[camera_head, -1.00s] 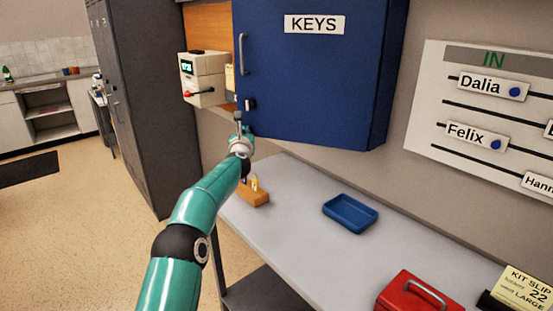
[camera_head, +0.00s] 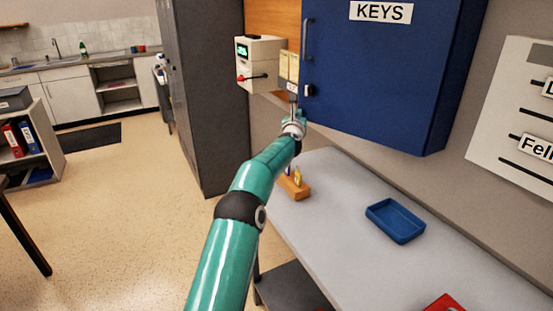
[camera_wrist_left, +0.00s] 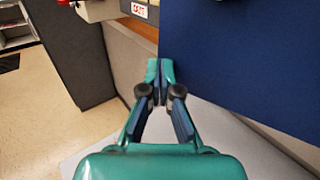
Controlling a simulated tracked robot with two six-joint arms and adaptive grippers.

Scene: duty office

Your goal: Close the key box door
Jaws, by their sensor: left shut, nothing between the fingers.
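The key box (camera_head: 438,90) is dark blue and hangs on the wall. Its door (camera_head: 375,75) bears a KEYS label (camera_head: 380,12), with a grey handle (camera_head: 307,38) and a small dark lock (camera_head: 309,90) near its left edge. I cannot tell whether the door is fully shut. My left gripper (camera_head: 293,105) is by the door's lower left corner, its fingers shut and empty. In the left wrist view the fingertips (camera_wrist_left: 160,72) are beside the lower left corner of a blue panel (camera_wrist_left: 235,60); contact is unclear. My right gripper is out of view.
A white device (camera_head: 259,62) with a green display and red lever is on the wall left of the box. A dark locker (camera_head: 205,100) stands at left.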

